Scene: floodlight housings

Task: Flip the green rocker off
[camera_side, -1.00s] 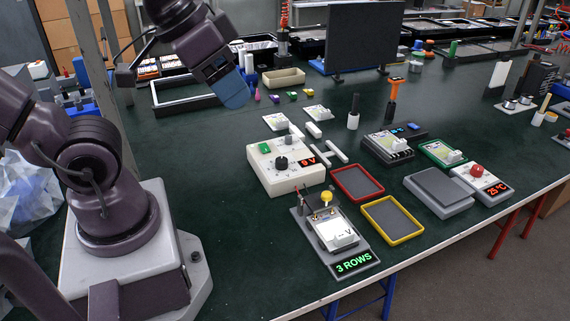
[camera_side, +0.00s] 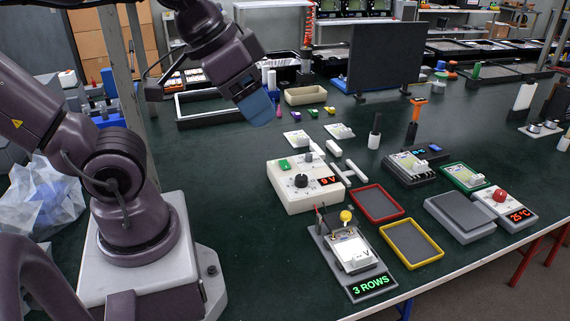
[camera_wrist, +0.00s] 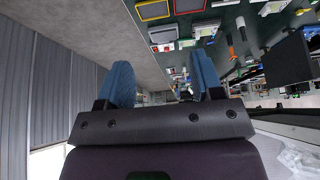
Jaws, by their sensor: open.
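The green rocker (camera_side: 285,165) sits on the top left of a white power supply box (camera_side: 305,200) with a black knob and a red 9 V display. Which way the rocker is tilted is too small to tell. My gripper (camera_side: 262,115) has blue fingers and hangs in the air above the table, up and to the left of the box. In the wrist view my gripper (camera_wrist: 162,85) shows its two blue fingers wide apart with nothing between them.
Red (camera_side: 377,190) and yellow (camera_side: 438,256) rimmed trays lie right of the box. A meter stand (camera_side: 370,288) reading 3 ROWS is in front. Small white cards (camera_side: 297,141) and bars lie behind the box. A dark panel (camera_side: 385,84) stands farther back. Table left of the box is clear.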

